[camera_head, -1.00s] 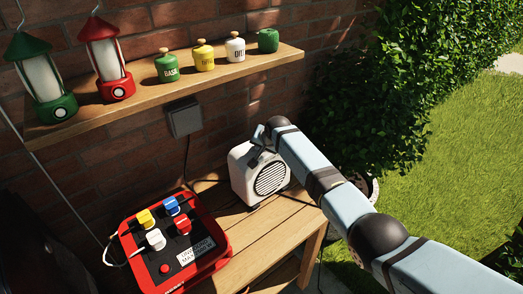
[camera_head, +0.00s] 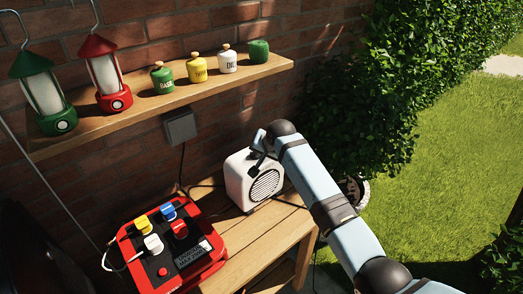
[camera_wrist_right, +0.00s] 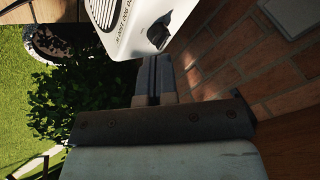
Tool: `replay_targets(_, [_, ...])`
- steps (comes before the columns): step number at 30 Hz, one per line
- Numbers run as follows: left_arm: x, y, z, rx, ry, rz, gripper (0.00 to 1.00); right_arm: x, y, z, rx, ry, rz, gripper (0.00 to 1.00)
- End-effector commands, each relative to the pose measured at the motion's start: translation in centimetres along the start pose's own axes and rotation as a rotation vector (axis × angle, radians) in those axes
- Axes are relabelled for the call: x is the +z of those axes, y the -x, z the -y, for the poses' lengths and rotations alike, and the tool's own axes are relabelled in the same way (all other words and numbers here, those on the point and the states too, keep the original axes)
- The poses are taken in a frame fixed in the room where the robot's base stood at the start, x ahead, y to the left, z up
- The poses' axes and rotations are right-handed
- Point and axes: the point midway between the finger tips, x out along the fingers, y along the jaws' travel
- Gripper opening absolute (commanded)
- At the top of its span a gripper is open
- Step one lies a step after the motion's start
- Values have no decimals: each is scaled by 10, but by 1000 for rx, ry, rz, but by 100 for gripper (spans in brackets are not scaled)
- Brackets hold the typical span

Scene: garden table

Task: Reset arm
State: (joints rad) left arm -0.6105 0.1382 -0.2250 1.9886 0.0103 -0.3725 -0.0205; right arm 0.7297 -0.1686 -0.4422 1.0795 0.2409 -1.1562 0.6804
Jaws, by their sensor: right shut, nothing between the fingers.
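My left gripper is not in view.
A red power box (camera_head: 205,268) with several coloured plugs stands on the table's left. The shelf (camera_head: 195,96) above holds a green lantern (camera_head: 42,92), a red lantern (camera_head: 106,75) and several small canisters. A brick wall is behind; a hedge (camera_head: 375,90) and lawn lie right.

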Motion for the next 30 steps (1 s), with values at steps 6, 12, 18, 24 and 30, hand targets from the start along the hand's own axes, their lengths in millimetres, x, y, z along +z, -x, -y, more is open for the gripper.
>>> replay_targets(6, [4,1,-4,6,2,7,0,3,15,4,0,-1,0,0])
replay_targets(12, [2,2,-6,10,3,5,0,18,7,-13,-8,6,-7,0])
replay_targets(18, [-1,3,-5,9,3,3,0,88,-15,-83,-40,54,-62,0])
replay_targets(24, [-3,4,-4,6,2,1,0,174,-11,-162,-46,135,-151,0])
replay_targets(30, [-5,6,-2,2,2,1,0,260,22,-232,-18,247,-241,0])
